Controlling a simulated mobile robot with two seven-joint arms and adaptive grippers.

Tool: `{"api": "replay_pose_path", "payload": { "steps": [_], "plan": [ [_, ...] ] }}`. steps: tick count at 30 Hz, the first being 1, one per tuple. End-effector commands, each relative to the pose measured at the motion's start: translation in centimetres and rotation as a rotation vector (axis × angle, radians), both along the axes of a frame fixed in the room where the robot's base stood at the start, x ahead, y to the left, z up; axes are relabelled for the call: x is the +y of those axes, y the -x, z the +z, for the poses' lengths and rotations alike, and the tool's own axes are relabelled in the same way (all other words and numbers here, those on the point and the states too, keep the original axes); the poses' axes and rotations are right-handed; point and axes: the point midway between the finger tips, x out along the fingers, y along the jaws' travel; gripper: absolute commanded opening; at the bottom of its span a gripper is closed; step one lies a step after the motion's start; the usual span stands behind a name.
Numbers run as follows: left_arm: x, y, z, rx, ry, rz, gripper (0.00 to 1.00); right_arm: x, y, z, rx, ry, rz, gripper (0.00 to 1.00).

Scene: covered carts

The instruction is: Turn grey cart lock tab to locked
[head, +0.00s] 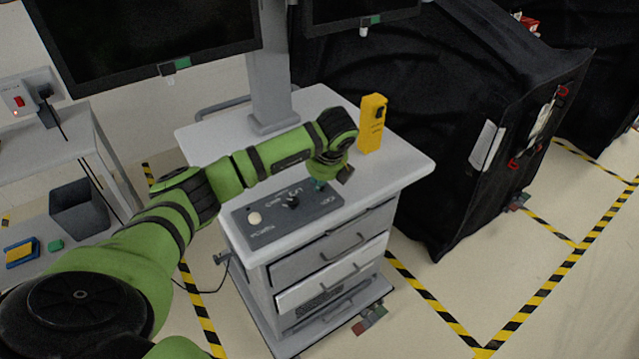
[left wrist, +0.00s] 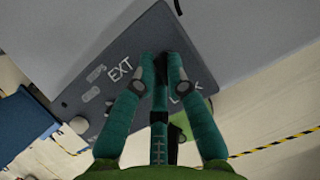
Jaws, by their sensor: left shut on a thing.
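The grey cart (head: 405,165) stands in front of me with a dark control panel (head: 275,228) on its top. The panel bears a cream button (head: 254,218), a black knob (head: 291,201) and printed labels. My left gripper (head: 317,184) reaches down to the panel's far right end. In the left wrist view my left gripper (left wrist: 161,68) has its teal fingertips close together at the panel (left wrist: 130,40), between the "EXT" label and a partly covered "LOCK" label. It is shut on the lock tab, which the fingers mostly hide, so its angle cannot be read.
A yellow device (head: 371,123) stands upright on the cart top, just behind my left wrist. A grey monitor post (head: 270,70) rises from the cart's back. A black covered cart (head: 440,110) stands at the right. A side table with a grey bin (head: 82,207) is at the left.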

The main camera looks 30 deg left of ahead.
Motion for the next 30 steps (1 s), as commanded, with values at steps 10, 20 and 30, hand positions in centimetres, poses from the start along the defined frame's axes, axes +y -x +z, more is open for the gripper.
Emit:
{"api": "replay_pose_path", "payload": {
  "steps": [10, 20, 30],
  "plan": [
    [0.3, 0.0, -0.5, -0.004, -0.002, -0.321, 0.00, 0.0, 0.0, -4.5, 0.000, 0.000, 0.000, 0.40],
    [0.5, 0.0, -0.4, -0.003, -0.001, -0.633, 0.00, 0.0, 0.0, -8.0, 0.000, 0.000, 0.000, 0.40],
    [0.7, -0.1, -0.2, -0.003, 0.000, -0.951, 0.00, 0.0, 0.0, -10.3, 0.001, 0.000, 0.000, 0.40]
  ]
}}
